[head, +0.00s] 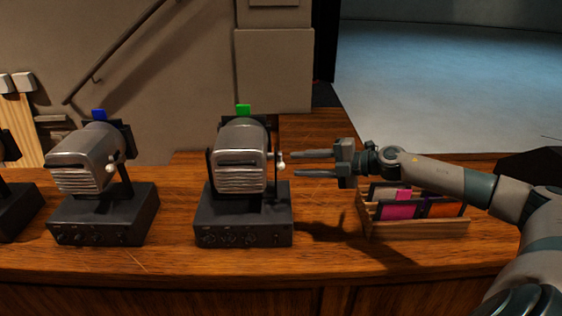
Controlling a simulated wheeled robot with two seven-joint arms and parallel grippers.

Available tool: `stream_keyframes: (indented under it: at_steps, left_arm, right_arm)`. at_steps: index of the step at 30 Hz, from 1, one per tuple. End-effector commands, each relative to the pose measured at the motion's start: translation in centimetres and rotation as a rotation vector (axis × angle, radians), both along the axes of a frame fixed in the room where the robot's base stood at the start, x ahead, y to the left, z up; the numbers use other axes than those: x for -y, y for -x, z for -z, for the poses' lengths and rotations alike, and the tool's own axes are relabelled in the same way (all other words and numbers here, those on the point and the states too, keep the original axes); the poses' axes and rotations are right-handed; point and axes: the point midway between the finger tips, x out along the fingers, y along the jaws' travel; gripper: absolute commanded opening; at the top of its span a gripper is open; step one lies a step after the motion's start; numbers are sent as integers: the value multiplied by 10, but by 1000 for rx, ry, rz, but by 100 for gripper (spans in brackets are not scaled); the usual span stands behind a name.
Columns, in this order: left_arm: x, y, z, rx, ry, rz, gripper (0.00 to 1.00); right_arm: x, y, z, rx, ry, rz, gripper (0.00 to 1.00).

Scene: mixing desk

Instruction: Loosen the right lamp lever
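The right lamp (241,160) is a grey metal housing with a ribbed front and a green tab on top, standing on a dark base box (243,225). Its lever (281,160) is a small pale knob on the right side of the housing. My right gripper (294,164) comes in from the right, with its two fingers spread and pointing left. The fingertips are close to the lever, one a little above it and one below in the picture. Whether they touch it cannot be told. Nothing shows between the fingers further back. My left gripper is not in view.
A similar lamp (88,160) with a blue tab stands to the left, and part of another is cut off at the left edge. A wooden rack (415,229) with coloured cards sits below my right forearm. The desk front between lamp and rack is clear.

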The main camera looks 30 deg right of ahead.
Motion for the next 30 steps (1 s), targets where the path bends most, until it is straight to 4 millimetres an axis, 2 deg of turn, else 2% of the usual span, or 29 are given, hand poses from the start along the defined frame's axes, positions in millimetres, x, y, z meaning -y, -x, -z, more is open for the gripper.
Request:
stream_keyframes:
  at_steps: [4,18,30]
  left_arm:
    - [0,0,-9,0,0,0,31]
    - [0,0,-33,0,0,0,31]
    - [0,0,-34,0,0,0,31]
  right_arm:
    - [-9,-11,-1,3,-1,-2,33]
    - [-37,-50,13,1,-1,-1,33]
    - [-40,-55,17,-1,0,-2,33]
